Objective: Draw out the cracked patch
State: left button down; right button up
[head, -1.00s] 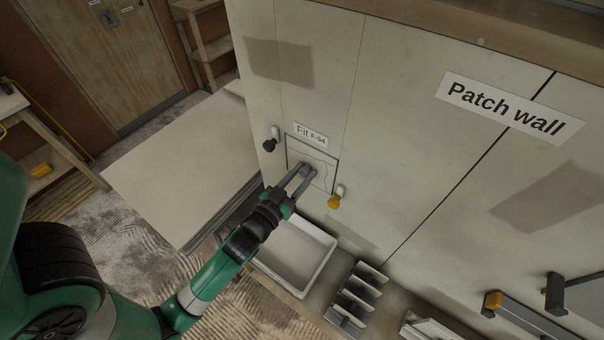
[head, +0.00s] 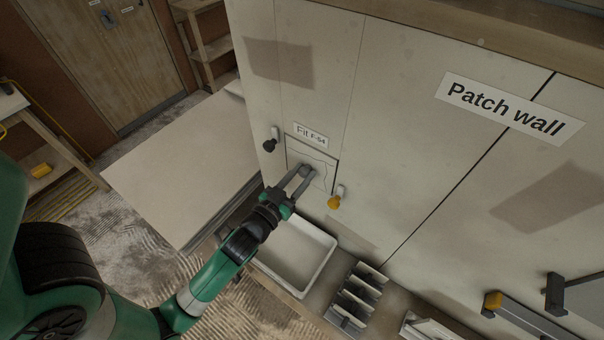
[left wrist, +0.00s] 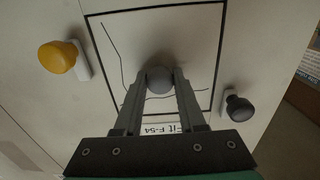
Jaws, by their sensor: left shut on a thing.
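The cracked patch (head: 322,158) is a pale square with dark crack lines inside a dark outline on the wall, under a label reading "Fit F-54" (head: 311,136). It also shows in the left wrist view (left wrist: 196,40). A grey round knob (left wrist: 159,80) sits at its middle. My left gripper (head: 306,172) is shut on this knob, one finger on each side. The patch appears to sit in its outlined place in the wall. A black knob (head: 270,145) and a yellow knob (head: 334,202) flank the patch on the wall. My right gripper is not in view.
A white tray (head: 327,253) stands below the patch, partly behind my left arm. A slotted rack (head: 357,300) is right of it. A pale flat board or tabletop (head: 180,165) lies to the left. A "Patch wall" sign (head: 512,108) is at upper right.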

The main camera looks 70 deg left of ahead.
pick_arm(q)
jog(key=shift+b+v, duration=0.85)
jog(key=shift+v, duration=1.4)
jog(key=b+v, duration=0.2)
jog(key=v, duration=0.2)
jog(key=shift+s+b, duration=0.15)
jog(key=shift+b, duration=0.15)
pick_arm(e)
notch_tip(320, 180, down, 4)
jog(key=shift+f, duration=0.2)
